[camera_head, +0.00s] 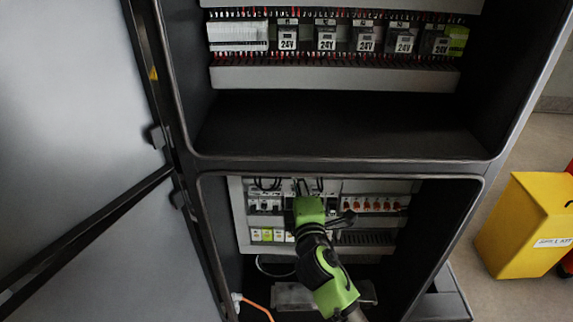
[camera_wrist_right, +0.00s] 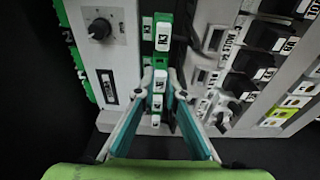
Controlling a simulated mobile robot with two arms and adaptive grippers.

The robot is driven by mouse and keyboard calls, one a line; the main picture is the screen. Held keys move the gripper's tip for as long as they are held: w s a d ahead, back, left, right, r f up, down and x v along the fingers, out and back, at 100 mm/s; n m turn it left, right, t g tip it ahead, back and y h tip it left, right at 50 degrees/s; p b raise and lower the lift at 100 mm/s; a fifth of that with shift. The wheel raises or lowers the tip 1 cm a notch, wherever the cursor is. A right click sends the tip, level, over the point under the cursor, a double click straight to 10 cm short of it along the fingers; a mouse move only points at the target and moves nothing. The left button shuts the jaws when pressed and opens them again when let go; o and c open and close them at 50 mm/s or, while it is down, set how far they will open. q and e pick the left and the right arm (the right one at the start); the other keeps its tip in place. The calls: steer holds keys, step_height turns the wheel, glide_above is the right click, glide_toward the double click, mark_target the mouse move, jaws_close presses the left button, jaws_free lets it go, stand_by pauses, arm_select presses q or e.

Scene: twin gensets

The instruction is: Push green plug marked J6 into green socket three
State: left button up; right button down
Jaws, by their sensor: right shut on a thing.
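In the right wrist view, my right gripper (camera_wrist_right: 159,88) has its teal fingers closed on a small green plug (camera_wrist_right: 159,80) with a white label. The label is too small to read surely. The plug is in line with a vertical strip of green and white labelled sockets (camera_wrist_right: 162,36). I cannot tell which socket is number three, nor whether the plug touches one. In the head view my right gripper (camera_head: 303,188) reaches into the lower cabinet bay, and its green body hides the plug and sockets. My left gripper is not in view.
A panel with a black knob (camera_wrist_right: 99,29) lies left of the strip. Black labelled breakers (camera_wrist_right: 262,38) stand close on the right. The upper bay holds a row of 24V modules (camera_head: 326,39). A yellow box (camera_head: 523,222) stands on the floor at right.

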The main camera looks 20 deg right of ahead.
steer(key=shift+w+d, duration=0.15)
steer(key=shift+w, duration=0.45)
stand_by(1.7)
steer(key=c, duration=2)
jaws_free()
